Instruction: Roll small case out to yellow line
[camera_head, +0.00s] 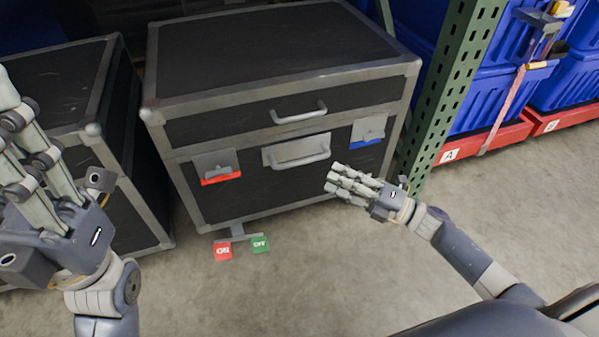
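A black case with grey metal edges (270,50) stands in the middle, its front facing me. It has an upper handle (300,113) and a lower handle (300,152), a latch with a red tab (220,177) and one with a blue tab (367,143). A red pedal (222,251) and a green pedal (261,244) stick out at its foot. My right gripper (334,181) is open and empty in front of the case's lower right, below the handles. My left gripper (22,135) is open and empty at the left edge. No yellow line is in view.
A second black case (50,80) stands close on the left, partly behind my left gripper. A green rack post (445,90) stands just right of the middle case, with strapped blue totes (485,100) on red bases (480,140). The concrete floor in front is clear.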

